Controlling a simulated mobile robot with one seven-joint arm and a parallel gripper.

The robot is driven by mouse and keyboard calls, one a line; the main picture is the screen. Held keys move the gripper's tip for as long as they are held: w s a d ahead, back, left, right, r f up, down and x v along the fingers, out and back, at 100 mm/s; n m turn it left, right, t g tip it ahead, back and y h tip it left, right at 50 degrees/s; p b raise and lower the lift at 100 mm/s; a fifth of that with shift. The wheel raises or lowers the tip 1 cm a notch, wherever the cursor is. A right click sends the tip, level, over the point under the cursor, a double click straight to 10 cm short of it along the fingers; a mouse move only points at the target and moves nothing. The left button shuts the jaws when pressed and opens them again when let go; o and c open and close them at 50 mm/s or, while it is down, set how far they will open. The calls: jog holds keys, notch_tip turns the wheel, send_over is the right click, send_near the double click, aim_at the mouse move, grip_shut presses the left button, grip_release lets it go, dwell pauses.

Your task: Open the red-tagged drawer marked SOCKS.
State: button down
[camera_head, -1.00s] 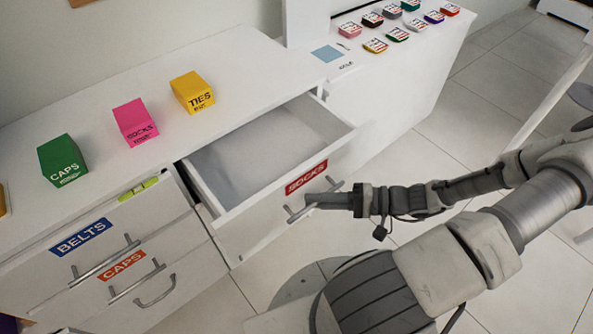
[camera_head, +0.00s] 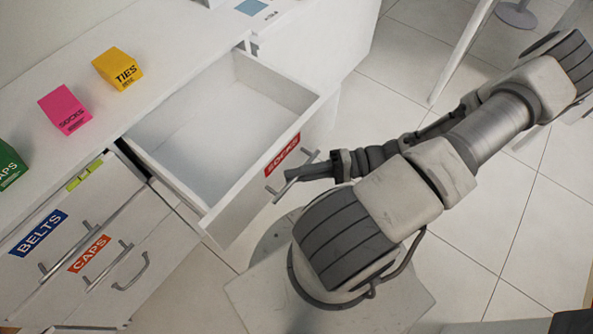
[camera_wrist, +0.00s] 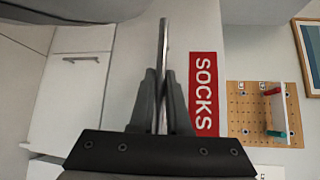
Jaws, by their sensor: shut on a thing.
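The SOCKS drawer (camera_head: 228,212) has a red tag (camera_head: 283,155) and stands well out from the cabinet; its inside is bare and white. Its bar handle (camera_head: 296,177) runs across the front below the tag. My gripper (camera_head: 291,174) is shut on this handle at the drawer's front. In the wrist view, the fingers (camera_wrist: 160,95) close around the metal bar (camera_wrist: 163,55), with the red SOCKS tag (camera_wrist: 203,95) just to the right.
Blue-tagged BELTS (camera_head: 38,232) and orange-tagged CAPS (camera_head: 90,254) drawers are at the left, shut. Pink SOCKS (camera_head: 65,109), yellow TIES (camera_head: 118,69) and green CAPS (camera_head: 8,165) boxes stand on the top. A pegboard (camera_wrist: 262,115) hangs on the wall.

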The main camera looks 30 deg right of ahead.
jog(key=c, duration=0.9)
grip_release()
jog(key=shift+d, duration=0.1)
jog(key=p+v, duration=0.2)
jog(key=v, duration=1.5)
jog(key=shift+s+d, duration=0.1)
jog(key=shift+s, duration=0.05)
